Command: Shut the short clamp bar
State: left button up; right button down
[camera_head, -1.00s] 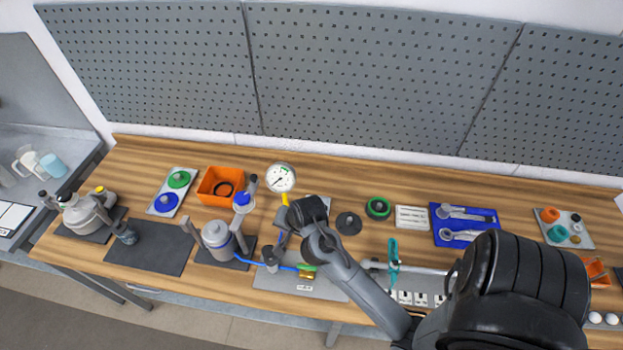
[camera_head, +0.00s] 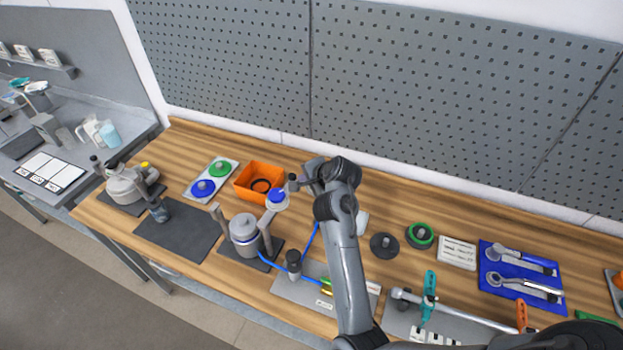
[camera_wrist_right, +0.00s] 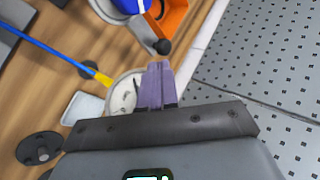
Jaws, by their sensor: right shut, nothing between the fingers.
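A raised grey bar with a dark knob (camera_head: 292,177) stands beside a blue-topped arm (camera_head: 277,196) at the grey drum (camera_head: 244,228); I take it for the short clamp bar, though I cannot be sure. My right gripper (camera_head: 304,181) is just right of the knob, shut and empty. In the right wrist view, the right gripper (camera_wrist_right: 157,70) has its fingertips close below the black knob (camera_wrist_right: 162,46); I cannot tell whether they touch. A second drum (camera_head: 122,187) with a yellow knob stands farther left. My left gripper is not in view.
An orange bin (camera_head: 243,192) stands behind the drum, beside a plate (camera_head: 193,194) with green and blue knobs. A dial gauge (camera_wrist_right: 122,97) with a blue hose shows in the right wrist view.

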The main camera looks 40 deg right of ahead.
jog(key=shift+x, duration=2.25)
jog(key=shift+d, duration=0.1)
